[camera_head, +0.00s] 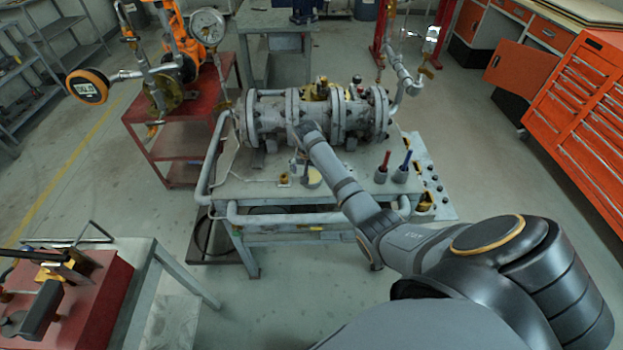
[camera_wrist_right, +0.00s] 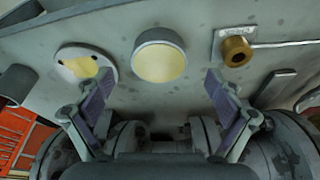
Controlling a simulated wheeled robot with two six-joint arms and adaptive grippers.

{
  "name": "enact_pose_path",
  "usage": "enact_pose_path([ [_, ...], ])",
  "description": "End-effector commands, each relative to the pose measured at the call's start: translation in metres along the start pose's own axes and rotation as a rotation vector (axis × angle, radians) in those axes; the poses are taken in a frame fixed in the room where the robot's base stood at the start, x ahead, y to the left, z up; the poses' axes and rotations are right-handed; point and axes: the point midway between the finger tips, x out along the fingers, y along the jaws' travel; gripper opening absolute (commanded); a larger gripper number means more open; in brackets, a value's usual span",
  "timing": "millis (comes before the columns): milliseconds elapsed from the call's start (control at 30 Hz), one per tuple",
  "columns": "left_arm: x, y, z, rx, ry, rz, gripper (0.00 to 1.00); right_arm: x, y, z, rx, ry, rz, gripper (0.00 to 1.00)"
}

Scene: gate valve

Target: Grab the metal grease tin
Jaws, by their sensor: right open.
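The metal grease tin (camera_wrist_right: 160,55) is a short round grey tin with pale yellow grease on top, standing on the grey workbench. In the head view the tin (camera_head: 313,178) shows near the bench's front, beside my right forearm. My right gripper (camera_wrist_right: 160,90) is open and empty. Its two fingers spread to either side below the tin in the wrist view, and the tin lies ahead, centred between them and apart from both. In the head view the right gripper (camera_head: 300,164) hangs just behind the tin, partly blended with it. My left gripper is not in view.
A flat disc with a yellow patch (camera_wrist_right: 85,62) and a brass fitting (camera_wrist_right: 237,50) flank the tin. A large flanged valve (camera_head: 268,117) lies behind on the bench (camera_head: 250,195). Cups holding a red (camera_head: 381,175) and a blue tool (camera_head: 401,174) stand right. A pipe rail edges the front.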

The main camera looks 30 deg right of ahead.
Motion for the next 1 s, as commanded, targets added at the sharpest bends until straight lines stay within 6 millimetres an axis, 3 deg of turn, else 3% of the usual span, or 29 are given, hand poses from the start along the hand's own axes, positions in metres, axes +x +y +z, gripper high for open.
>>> enact_pose_path([
  [200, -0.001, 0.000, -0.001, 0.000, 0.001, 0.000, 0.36, 0.028, 0.001, -0.001, -0.001, 0.000, -0.001, 0.93],
  [433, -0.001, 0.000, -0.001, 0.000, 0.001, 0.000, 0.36, 0.030, 0.001, -0.001, -0.001, 0.001, -0.001, 0.92],
  [900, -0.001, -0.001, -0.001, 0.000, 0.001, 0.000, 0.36, 0.030, 0.001, -0.001, -0.001, 0.001, 0.000, 0.28],
  [1000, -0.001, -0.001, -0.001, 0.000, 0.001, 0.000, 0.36, 0.029, 0.001, -0.001, 0.000, 0.002, -0.001, 0.20],
])
